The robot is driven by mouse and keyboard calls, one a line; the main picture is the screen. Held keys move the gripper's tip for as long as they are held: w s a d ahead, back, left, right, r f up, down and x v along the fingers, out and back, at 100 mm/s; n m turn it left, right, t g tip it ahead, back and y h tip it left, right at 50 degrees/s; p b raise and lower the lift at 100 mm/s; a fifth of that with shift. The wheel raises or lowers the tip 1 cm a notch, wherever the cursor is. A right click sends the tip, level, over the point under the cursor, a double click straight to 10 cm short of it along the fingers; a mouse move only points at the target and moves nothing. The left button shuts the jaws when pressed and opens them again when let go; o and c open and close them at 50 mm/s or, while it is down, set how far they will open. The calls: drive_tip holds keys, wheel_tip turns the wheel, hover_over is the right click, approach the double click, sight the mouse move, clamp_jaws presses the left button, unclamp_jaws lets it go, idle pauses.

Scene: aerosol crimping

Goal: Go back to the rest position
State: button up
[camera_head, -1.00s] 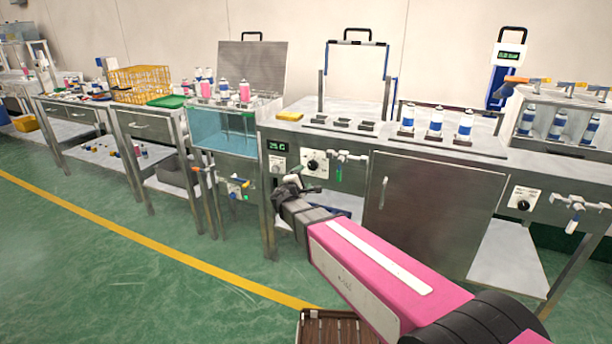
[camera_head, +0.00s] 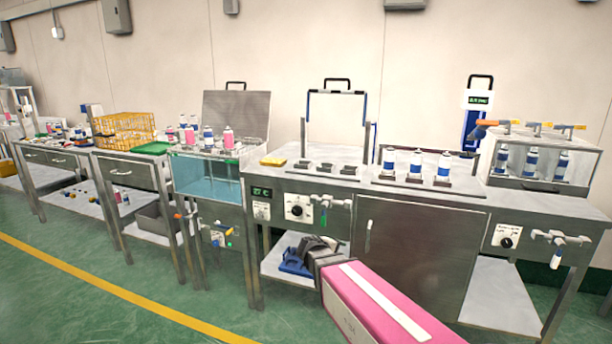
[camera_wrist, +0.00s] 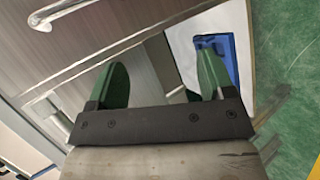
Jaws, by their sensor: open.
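My gripper (camera_head: 312,250) is in front of the open lower shelf of the steel bench, below the bench top. My arm reaches it from the lower right in the head view. In the wrist view my gripper (camera_wrist: 161,75) shows two green fingers spread apart, with nothing between them. A blue object (camera_wrist: 217,58) lies on the shelf beyond the right finger. It also shows beside the gripper in the head view (camera_head: 294,264).
The steel bench (camera_head: 420,195) carries several cans in a rack and a clear-walled box with orange-handled valves. A water bath (camera_head: 205,175) stands left of it. A cabinet handle (camera_wrist: 62,12) is near the left finger. Green floor lies open at the front left.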

drive_tip(key=s+d+f+m+g+y, duration=0.3)
drive_tip(key=s+d+m+g+y, duration=0.1)
drive_tip(key=s, duration=0.4)
drive_tip(key=s+d+f+m+g+y, duration=0.3)
drive_tip(key=s+m+g+y, duration=0.1)
drive_tip(key=s, duration=0.4)
drive_tip(key=shift+s+d+f+m, duration=0.25)
drive_tip(key=shift+d+m, duration=0.15)
drive_tip(key=shift+m, duration=0.1)
